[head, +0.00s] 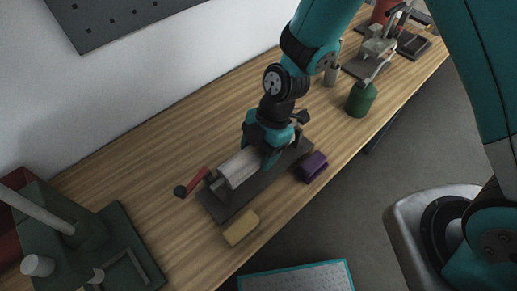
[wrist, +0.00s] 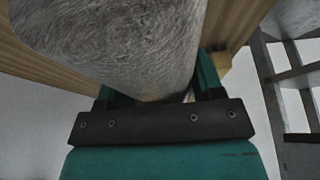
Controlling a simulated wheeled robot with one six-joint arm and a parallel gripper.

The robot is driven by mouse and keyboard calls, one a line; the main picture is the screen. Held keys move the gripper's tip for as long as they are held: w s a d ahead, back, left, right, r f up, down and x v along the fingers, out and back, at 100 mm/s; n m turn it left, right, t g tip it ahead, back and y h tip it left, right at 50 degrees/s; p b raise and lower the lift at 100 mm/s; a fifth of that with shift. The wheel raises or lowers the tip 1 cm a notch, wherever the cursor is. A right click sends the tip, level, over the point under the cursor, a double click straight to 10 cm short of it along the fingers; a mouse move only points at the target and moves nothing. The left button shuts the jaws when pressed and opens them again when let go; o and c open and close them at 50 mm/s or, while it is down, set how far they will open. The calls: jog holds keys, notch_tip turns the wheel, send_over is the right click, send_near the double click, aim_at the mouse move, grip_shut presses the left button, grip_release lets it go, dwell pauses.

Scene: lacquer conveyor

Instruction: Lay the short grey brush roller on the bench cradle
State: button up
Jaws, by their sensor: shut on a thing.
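The short grey brush roller (head: 238,168) lies lengthwise over the dark bench cradle (head: 224,206), which has a red crank handle at its left end. My gripper (head: 271,157) is shut on the roller toward its right part, and the fingers hide that part. In the wrist view the rough grey roller (wrist: 125,40) fills the upper left, between the fingers of my gripper (wrist: 158,95). I cannot tell whether the roller rests on the cradle or hangs just above it.
A yellow block (head: 241,228) and a purple block (head: 312,167) lie near the bench's front edge, close to the cradle. A dark green press-like machine (head: 120,250) is at lower left. The bench behind the cradle is clear.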

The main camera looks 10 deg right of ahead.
dwell(0.3)
jog(key=o, duration=1.2)
jog(key=shift+d, duration=0.1)
jog(key=b+v, duration=0.2)
jog(key=v, duration=1.5)
jog(key=shift+r+b, duration=0.25)
jog(key=shift+b, duration=0.15)
jog(key=s+d+r+m+t, duration=0.1)
jog(key=s+r+m, duration=0.1)
jog(key=s+m, duration=0.2)
jog(key=s+d+r+m, duration=0.1)
jog(key=s+r+m, duration=0.1)
jog(key=s+m, duration=0.3)
jog(key=s+d+r+m+t, duration=0.1)
jog(key=s+d+r+m, duration=0.1)
jog(key=s+m, duration=0.3)
jog(key=shift+s+r+m+t, duration=0.15)
jog(key=shift+r+m, duration=0.15)
jog(key=shift+m, duration=0.65)
jog(key=shift+w+r+m+t, duration=0.15)
jog(key=shift+r+m, duration=0.15)
jog(key=shift+m, duration=0.65)
